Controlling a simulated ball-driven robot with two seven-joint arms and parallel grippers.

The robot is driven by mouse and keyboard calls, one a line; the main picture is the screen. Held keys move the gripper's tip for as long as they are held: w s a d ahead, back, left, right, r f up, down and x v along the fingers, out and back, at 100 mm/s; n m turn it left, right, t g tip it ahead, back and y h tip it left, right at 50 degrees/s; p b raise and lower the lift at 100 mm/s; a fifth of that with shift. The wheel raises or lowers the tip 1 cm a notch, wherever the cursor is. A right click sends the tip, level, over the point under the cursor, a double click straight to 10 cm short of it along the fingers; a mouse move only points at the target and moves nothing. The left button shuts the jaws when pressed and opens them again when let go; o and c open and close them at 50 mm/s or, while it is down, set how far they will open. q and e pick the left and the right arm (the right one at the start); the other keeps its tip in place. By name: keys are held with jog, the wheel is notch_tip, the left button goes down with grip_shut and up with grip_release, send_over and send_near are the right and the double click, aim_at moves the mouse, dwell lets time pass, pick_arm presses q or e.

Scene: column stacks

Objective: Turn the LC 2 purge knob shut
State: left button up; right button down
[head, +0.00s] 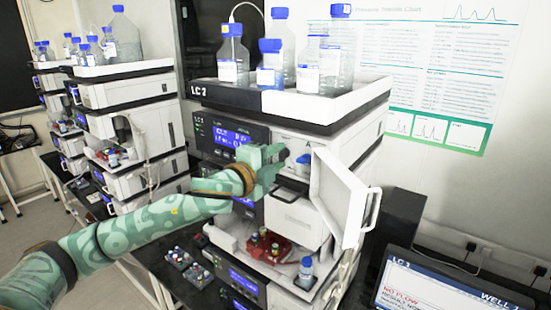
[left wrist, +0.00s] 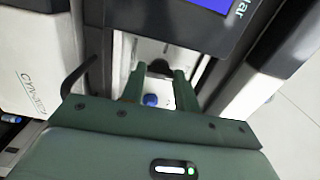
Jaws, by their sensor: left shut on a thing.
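The LC 2 stack stands in the middle of the head view, with its "LC 2" label on the top tray (head: 250,97). Its white door (head: 337,195) hangs open to the right of an open compartment. My left gripper (head: 280,158) reaches into this compartment from the left. It is shut on the small dark purge knob (head: 285,154), which the fingers mostly hide. In the left wrist view the dark knob (left wrist: 160,67) sits between the two green fingertips. The knob's exact angle cannot be told. My right gripper is not in view.
A small blue-capped bottle (head: 304,164) stands in the compartment, close right of my fingers. Solvent bottles (head: 283,60) stand on the top tray. A red vial rack (head: 268,246) is below. A monitor (head: 450,285) reads "NO FLOW". Other stacks (head: 130,110) stand left.

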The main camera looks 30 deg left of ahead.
pick_arm(q)
jog(key=shift+f+m, duration=0.1)
jog(key=shift+m, duration=0.2)
jog(key=o, duration=1)
